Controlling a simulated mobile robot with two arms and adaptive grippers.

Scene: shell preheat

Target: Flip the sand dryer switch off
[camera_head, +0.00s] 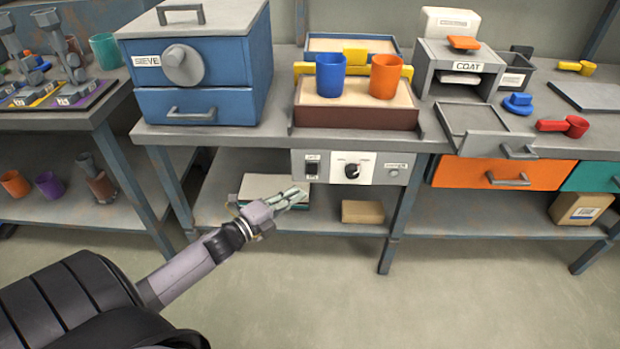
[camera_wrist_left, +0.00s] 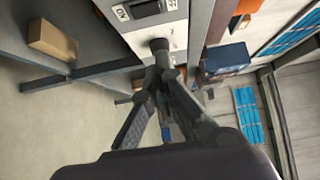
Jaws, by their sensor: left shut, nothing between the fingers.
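The sand dryer (camera_head: 355,117) is a brown-sided box with pale sand on the workbench. A grey control panel hangs below it, with a small dark rocker switch (camera_head: 312,167) on a labelled plate at its left and a black round knob (camera_head: 352,171) to the right. The switch also shows at the top of the left wrist view (camera_wrist_left: 146,9), between label plates. My left gripper (camera_head: 300,193) is shut and empty, just below and left of the switch in the head view. Whether it touches the panel cannot be told. My right gripper is not in view.
A blue cup (camera_head: 330,75) and an orange cup (camera_head: 385,76) are at the dryer. A blue sieve cabinet (camera_head: 205,65) stands left. An orange drawer (camera_head: 470,172) is right of the panel. A cardboard box (camera_head: 362,211) lies on the lower shelf. The floor in front is clear.

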